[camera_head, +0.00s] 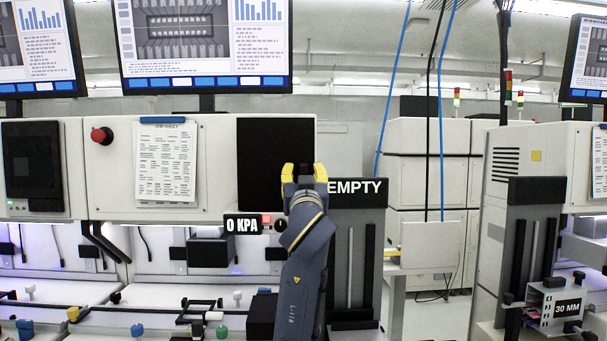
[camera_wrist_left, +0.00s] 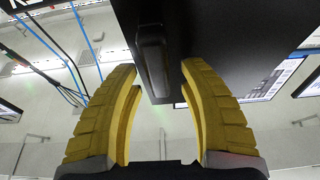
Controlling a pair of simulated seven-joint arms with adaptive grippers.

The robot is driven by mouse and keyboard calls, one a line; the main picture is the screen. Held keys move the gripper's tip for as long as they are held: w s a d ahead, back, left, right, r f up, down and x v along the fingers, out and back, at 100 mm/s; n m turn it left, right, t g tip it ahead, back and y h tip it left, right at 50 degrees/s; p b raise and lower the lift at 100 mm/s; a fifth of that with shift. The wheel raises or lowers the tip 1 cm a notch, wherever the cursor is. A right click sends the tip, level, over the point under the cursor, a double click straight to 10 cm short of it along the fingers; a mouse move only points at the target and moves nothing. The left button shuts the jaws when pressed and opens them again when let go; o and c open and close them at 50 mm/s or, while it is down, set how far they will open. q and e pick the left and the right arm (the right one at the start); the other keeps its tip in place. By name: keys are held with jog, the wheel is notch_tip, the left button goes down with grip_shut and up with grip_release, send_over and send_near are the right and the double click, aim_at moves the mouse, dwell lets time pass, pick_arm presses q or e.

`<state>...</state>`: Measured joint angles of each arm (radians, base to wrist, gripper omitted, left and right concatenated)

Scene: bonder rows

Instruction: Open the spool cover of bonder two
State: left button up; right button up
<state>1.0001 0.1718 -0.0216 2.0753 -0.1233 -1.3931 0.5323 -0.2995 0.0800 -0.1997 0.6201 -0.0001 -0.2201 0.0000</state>
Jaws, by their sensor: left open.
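The black square spool cover (camera_head: 262,150) is on the right front of the white bonder (camera_head: 221,150) and looks shut. No bonder number is readable. My left gripper (camera_head: 304,168) is in front of the cover's right part, its yellow fingers open and empty. In the left wrist view the dark cover (camera_wrist_left: 225,40) fills the top, with a black upright handle (camera_wrist_left: 152,55) standing out from it. The handle lies between the open fingers (camera_wrist_left: 158,72), with gaps visible on both sides. My right gripper is in neither view.
A "0 KPA" gauge (camera_head: 243,225) with a knob sits below the cover. A dark column marked "EMPTY" (camera_head: 362,188) stands close to its right. A red button (camera_head: 101,135) and job sheet (camera_head: 166,162) are to the left. A monitor (camera_head: 204,45) hangs above.

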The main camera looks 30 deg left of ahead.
pick_arm(q)
jog(key=shift+c, duration=0.3)
grip_shut()
dwell(0.4)
